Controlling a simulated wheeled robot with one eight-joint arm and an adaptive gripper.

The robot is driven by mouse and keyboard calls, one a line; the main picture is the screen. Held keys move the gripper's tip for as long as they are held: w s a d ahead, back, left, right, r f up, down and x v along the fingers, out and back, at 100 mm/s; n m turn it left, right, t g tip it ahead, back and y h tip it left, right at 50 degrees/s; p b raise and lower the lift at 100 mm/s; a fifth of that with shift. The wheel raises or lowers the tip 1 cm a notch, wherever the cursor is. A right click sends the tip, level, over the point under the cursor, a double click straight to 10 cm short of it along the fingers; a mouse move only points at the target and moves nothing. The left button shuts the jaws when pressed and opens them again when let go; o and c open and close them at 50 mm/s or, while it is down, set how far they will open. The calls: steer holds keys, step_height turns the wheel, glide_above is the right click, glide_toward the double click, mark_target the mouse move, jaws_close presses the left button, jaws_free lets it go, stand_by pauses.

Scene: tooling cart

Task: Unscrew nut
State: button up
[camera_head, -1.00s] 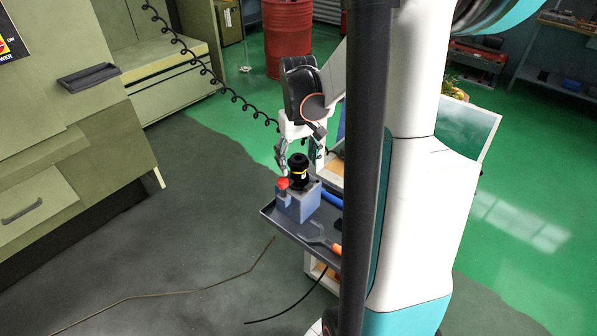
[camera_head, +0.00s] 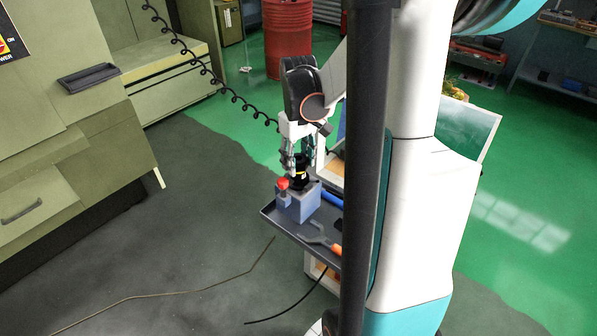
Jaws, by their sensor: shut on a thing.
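The black nut (camera_head: 299,179) stands upright on a blue-grey block (camera_head: 300,207) at the left end of the cart tray. It has a small yellow mark on its side. My gripper (camera_head: 298,163) points down from above, with its fingers closed around the upper part of the nut. The fingers hide part of the nut's top and sides.
The dark cart tray (camera_head: 285,229) also holds a grey tool with an orange handle (camera_head: 335,249) and a blue item (camera_head: 332,200). A dark vertical post (camera_head: 362,170) hides the tray's right side.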

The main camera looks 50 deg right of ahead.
mark_target(298, 158)
steer(key=shift+n, duration=1.2)
steer(key=shift+r, duration=0.1)
steer(key=shift+r+p, duration=2.2)
steer(key=shift+r, duration=0.75)
